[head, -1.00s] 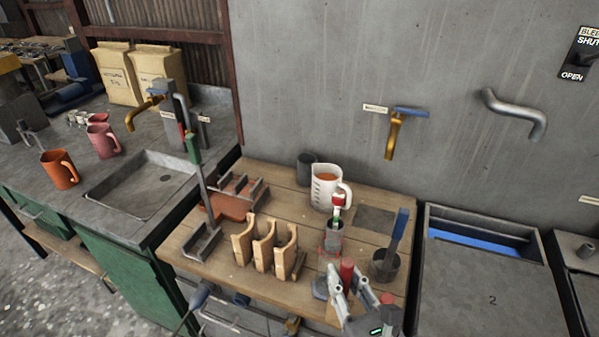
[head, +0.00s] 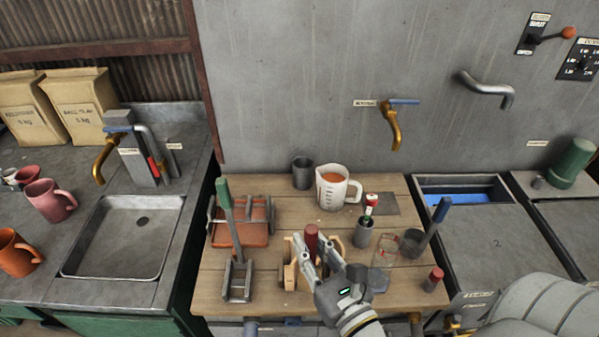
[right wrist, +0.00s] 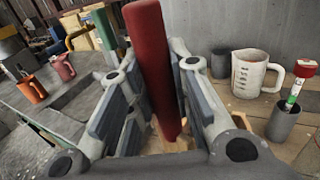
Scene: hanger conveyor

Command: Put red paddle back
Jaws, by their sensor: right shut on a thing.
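My right gripper (head: 312,258) is shut on the red paddle (head: 311,237). In the head view the paddle's red handle rises above the fingers, over the wooden rack (head: 290,274). The right wrist view shows the red handle (right wrist: 153,62) between the two fingers, slightly tilted. The paddle's lower end is hidden. The gripper and arm cover much of the rack, so I cannot tell whether the paddle touches it. My left gripper is not in view.
A green-handled tool (head: 228,212) leans in a metal holder left of the rack. A measuring jug (head: 331,190), a glass jar (head: 388,250) and a blue-handled tool in a dark cup (head: 412,243) stand close by. A red-topped item (head: 434,278) stands near the front right.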

